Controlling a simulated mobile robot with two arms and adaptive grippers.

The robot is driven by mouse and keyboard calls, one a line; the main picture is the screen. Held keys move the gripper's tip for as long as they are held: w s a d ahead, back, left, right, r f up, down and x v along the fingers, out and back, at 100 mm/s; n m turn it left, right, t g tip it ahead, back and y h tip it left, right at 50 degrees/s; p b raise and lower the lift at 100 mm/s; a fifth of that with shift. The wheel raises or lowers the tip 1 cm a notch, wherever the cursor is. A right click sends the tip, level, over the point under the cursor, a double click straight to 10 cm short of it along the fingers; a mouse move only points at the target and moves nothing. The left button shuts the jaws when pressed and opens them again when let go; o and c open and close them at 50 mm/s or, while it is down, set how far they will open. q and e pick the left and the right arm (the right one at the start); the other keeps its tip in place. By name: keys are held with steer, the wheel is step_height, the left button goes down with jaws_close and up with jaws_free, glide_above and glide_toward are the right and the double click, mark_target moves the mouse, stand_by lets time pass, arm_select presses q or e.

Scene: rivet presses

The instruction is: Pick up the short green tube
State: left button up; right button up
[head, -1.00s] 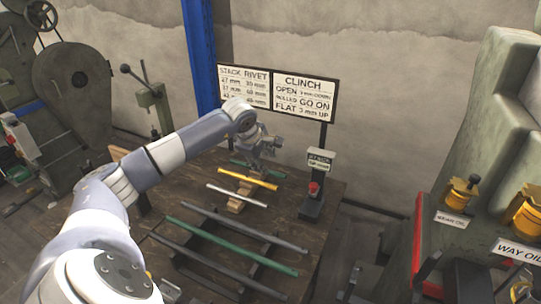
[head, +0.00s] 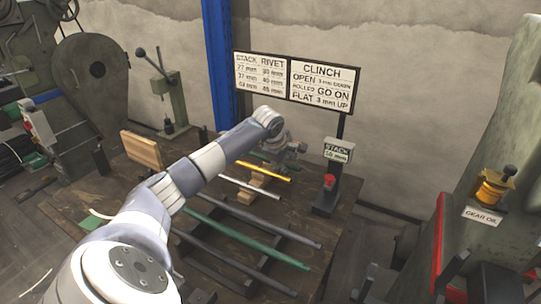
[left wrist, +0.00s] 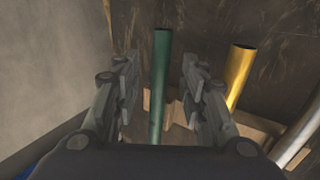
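The short green tube (left wrist: 160,75) lies between the two open fingers of my left gripper (left wrist: 160,90) in the left wrist view, with a gap on each side. It rests across a wooden block on the table. In the head view my left gripper (head: 285,147) is over the far end of the table, and the short green tube (head: 262,156) is partly hidden behind it. A short yellow tube (head: 264,173) lies just nearer than the green one; it also shows in the left wrist view (left wrist: 239,72). My right gripper is not in view.
A white tube (head: 248,187) lies nearer, then long grey and green tubes (head: 246,240) on racks. A stack gauge with a red knob (head: 329,182) stands right of the tubes. A sign board (head: 296,78) stands behind.

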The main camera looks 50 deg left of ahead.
arm_select(q)
steer(key=shift+w+f, duration=0.15)
steer(key=shift+f, duration=0.15)
steer(key=shift+r, duration=0.15)
steer(key=shift+c, duration=0.9)
jaws_close()
